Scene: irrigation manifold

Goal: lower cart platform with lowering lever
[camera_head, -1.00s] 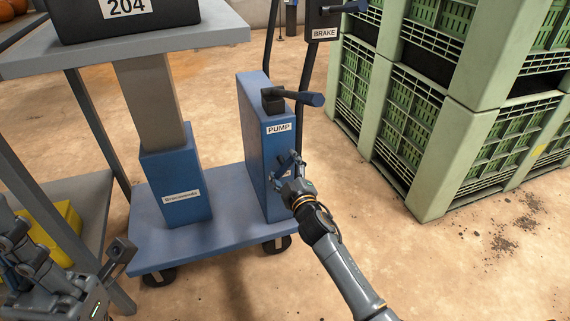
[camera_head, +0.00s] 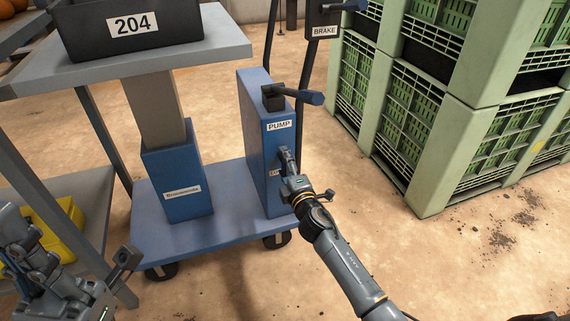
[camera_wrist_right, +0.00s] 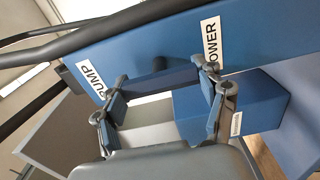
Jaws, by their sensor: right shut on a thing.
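The blue cart has a grey platform (camera_head: 180,62) on a grey column (camera_head: 161,108) that enters a blue sleeve (camera_head: 178,205). A black crate (camera_head: 75,30) labelled 204 stands on the platform. The lowering lever is a dark blue bar (camera_wrist_right: 160,84) on the side of the blue pump box (camera_head: 253,130), by the label ending in "OWER". My right gripper (camera_head: 287,160) is at this lever; in the wrist view its fingers (camera_wrist_right: 164,101) are at both ends of the bar, shut on it. My left gripper (camera_head: 75,255), partly cut off at lower left, has its fingers spread and looks empty.
A pump handle (camera_head: 300,96) sticks out above the lever, and a brake box (camera_head: 324,24) is on the cart's handle. Green crates (camera_head: 480,85) are stacked at right. A shelf with a yellow box (camera_head: 62,232) is at left.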

